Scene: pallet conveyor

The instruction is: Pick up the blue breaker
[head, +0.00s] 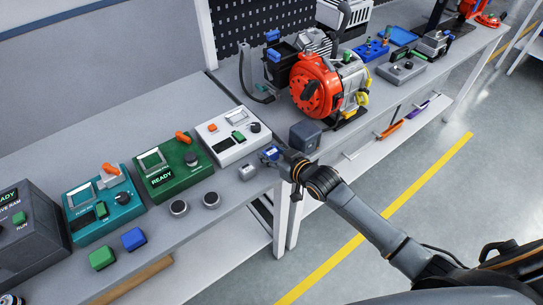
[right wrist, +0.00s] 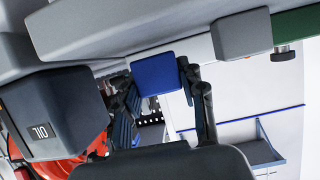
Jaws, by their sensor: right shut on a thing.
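A blue block, which I take for the blue breaker (right wrist: 155,73), sits between the two fingers of my right gripper (right wrist: 158,92) in the right wrist view. In the head view the blue breaker (head: 269,153) shows as a small blue patch at my right gripper (head: 272,157), over the front edge of the grey bench. The gripper is shut on it and partly hides it. I cannot tell whether it still touches the bench. My left gripper is not in view.
A grey block (head: 247,172) lies just left of the gripper, and a dark oil box (head: 305,136) stands to its right. A white device (head: 233,133) is behind. A green cube (head: 103,257) and another blue cube (head: 133,239) lie at the front left.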

